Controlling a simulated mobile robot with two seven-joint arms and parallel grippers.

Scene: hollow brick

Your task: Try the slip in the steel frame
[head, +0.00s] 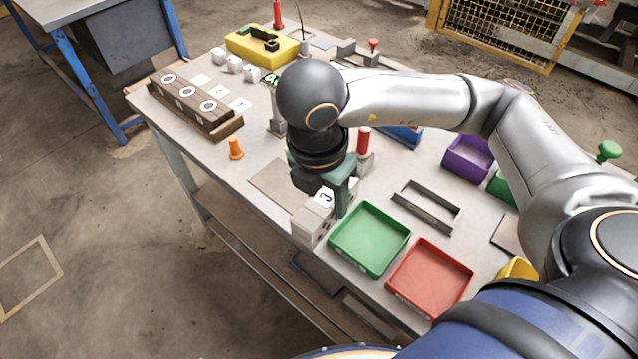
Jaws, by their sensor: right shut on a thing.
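My right gripper (328,192) reaches down from the right over the front of the table. It is shut on a pale grey block (311,222) with a white tag marked with a dark numeral. The block is near the table's front edge, left of the green tray; I cannot tell whether it touches the tabletop. The fingers hide part of it. The steel frame (408,213), a dark open rectangle, lies empty on the table to the right of the gripper. I cannot tell for certain that the held block is the slip. My left gripper is not in view.
A green tray (340,247) and a red tray (397,290) stand at the front. A dark wooden rack (232,128) with numbered tags, an orange cone (236,148) and a yellow case (240,46) are at left and back. A purple bin (447,160) is at right.

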